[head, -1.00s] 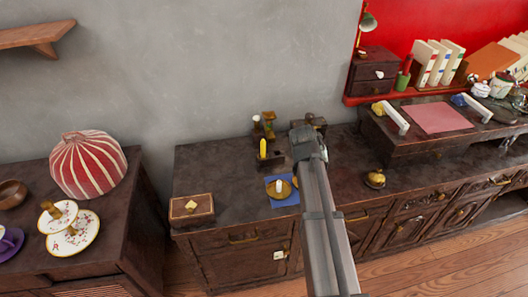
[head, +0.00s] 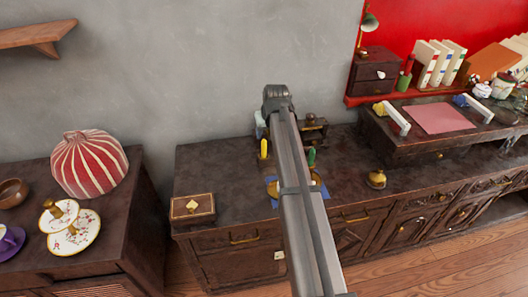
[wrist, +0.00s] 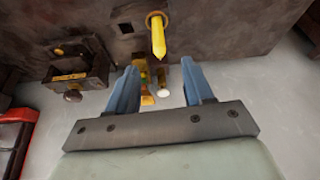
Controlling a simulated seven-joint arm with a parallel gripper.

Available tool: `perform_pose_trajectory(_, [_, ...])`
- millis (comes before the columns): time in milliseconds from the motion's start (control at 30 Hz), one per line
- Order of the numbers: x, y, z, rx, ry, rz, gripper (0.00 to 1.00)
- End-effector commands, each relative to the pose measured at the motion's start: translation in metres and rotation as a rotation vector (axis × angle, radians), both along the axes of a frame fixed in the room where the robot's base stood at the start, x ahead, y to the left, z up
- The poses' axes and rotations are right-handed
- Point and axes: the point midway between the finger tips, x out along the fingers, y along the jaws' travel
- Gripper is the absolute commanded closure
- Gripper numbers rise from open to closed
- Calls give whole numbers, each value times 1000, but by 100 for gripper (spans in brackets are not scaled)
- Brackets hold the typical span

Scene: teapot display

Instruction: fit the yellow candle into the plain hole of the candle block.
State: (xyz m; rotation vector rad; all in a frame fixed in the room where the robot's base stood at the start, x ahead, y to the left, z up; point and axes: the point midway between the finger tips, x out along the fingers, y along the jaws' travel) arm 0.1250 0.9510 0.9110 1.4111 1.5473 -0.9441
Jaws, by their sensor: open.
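The yellow candle (head: 263,148) stands upright at the back of the middle cabinet. In the wrist view the yellow candle (wrist: 158,38) has its base at a brass-coloured ring in a dark surface. A dark square opening (wrist: 126,28) shows beside it. The dark wood around them looks like the candle block, but I cannot make out its outline. My gripper (wrist: 160,88) is open and empty, its two blue-grey fingers apart, with the candle beyond the gap between them. In the head view my gripper (head: 276,95) is high near the wall, above the candle, and my arm hides part of the block area.
A green candle (head: 312,157) stands right of my arm. A blue mat (head: 271,187) lies partly hidden behind the arm. A wooden box (head: 192,208) is at left, a brass bell (head: 376,179) at right. A dark wooden device (wrist: 75,72) is close to the left finger.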

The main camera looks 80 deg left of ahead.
Motion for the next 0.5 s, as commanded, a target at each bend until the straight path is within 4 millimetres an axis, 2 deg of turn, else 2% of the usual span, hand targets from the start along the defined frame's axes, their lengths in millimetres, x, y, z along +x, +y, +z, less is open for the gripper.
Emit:
perform_pose_trajectory(167, [-1,7,-17,0,0,0,48])
perform_pose_trajectory(500, [-2,28,-68,-1,-2,-2,48])
